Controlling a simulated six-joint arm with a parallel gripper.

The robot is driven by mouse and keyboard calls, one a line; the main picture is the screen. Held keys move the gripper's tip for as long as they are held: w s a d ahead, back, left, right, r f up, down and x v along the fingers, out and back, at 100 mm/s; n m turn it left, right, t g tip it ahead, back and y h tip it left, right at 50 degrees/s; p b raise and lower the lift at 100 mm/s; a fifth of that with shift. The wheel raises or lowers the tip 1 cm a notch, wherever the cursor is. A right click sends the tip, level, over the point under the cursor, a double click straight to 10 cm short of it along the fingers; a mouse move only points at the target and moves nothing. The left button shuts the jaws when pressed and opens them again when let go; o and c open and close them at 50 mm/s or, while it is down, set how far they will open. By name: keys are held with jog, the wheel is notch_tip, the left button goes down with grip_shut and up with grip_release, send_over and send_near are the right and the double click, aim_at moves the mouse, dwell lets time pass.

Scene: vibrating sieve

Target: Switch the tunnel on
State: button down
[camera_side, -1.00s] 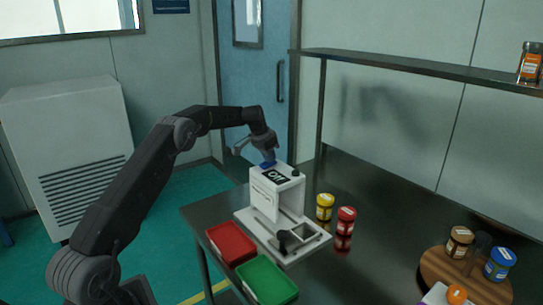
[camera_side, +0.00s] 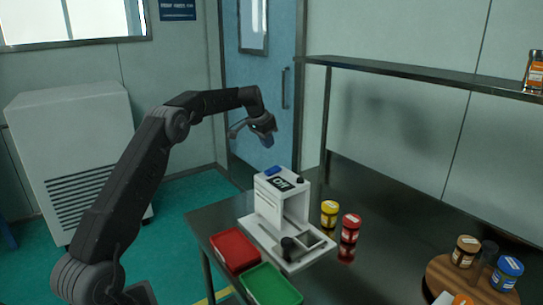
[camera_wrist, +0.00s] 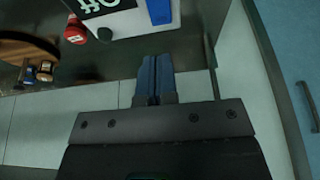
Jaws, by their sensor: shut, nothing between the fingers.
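The tunnel is a white box-shaped machine (camera_side: 268,207) on a white base at the table's left end. On its top are a blue switch (camera_side: 272,170), a black label (camera_side: 281,184) and a small black knob (camera_side: 300,180). In the wrist view the label (camera_wrist: 100,6) appears to read "Off", and the blue switch (camera_wrist: 160,11) is just beyond my fingertips. My gripper (camera_side: 270,137) is above the tunnel's top, clear of it. Its blue fingers (camera_wrist: 155,72) are shut together with nothing between them.
Red (camera_side: 235,249) and green (camera_side: 270,284) trays lie in front of the tunnel. Yellow (camera_side: 329,212) and red (camera_side: 350,227) jars stand to its right. More jars sit on a round wooden stand (camera_side: 443,279). A shelf (camera_side: 420,76) runs above the table's back. Space above the tunnel is free.

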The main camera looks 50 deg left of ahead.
aim_at(278, 167)
jog(key=v, duration=0.5)
jog(key=shift+w+r, duration=0.2)
jog(key=shift+w, duration=0.35)
jog(key=x, duration=1.4)
jog(key=shift+s+f, duration=0.1)
jog(key=shift+s, duration=0.3)
